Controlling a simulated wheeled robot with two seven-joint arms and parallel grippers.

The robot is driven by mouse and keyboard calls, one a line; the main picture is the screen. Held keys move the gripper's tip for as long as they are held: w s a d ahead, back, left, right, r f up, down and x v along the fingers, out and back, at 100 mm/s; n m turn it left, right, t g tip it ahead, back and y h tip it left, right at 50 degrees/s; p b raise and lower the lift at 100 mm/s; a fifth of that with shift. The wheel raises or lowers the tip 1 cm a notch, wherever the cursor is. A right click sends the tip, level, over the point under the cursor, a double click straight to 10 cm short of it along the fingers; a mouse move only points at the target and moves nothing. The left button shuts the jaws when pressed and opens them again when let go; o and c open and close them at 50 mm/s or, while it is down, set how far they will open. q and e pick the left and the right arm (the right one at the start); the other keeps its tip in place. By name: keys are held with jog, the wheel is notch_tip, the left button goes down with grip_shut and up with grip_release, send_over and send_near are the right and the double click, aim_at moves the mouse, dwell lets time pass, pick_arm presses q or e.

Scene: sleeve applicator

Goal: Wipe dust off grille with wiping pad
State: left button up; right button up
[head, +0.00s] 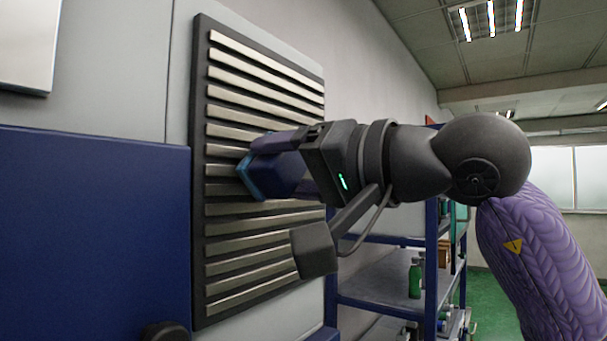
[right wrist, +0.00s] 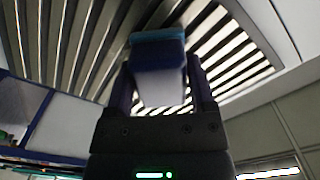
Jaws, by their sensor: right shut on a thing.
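The grille (head: 265,240) is a dark framed panel with several pale horizontal slats, set upright on the machine wall. It also fills the upper part of the right wrist view (right wrist: 75,45). My right gripper (head: 262,172) reaches in from the right and is shut on the wiping pad (head: 247,178), a blue block with a lighter blue face. The pad's face is turned to the grille at about its middle height and seems to touch the slats. In the right wrist view the pad (right wrist: 158,55) sits between the two fingers. No dust can be made out. My left gripper is not in view.
A blue panel (head: 90,230) stands left of the grille. A blue shelf rack (head: 385,285) with a green bottle (head: 415,278) stands behind my right arm. A dark round knob (head: 165,332) is at the bottom. Green floor lies open at the far right.

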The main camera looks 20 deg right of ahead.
jog(key=shift+s+a, duration=0.2)
jog(key=shift+a, duration=0.1)
jog(key=shift+r, duration=0.1)
notch_tip(320, 180, up, 2)
jog(key=shift+w+d+p, duration=0.1)
jog(key=shift+p, duration=1)
jog(key=w+d, duration=0.2)
jog(key=shift+d+p, duration=0.3)
jog(key=shift+p, duration=0.05)
jog(key=w+d, duration=0.4)
jog(key=d, duration=0.1)
jog(key=shift+w+d, duration=0.2)
jog(key=shift+d, duration=0.1)
jog(key=shift+s+d+f, duration=0.1)
jog(key=shift+f, duration=0.1)
jog(key=shift+b+v, duration=0.6)
jog(key=shift+v, duration=2.15)
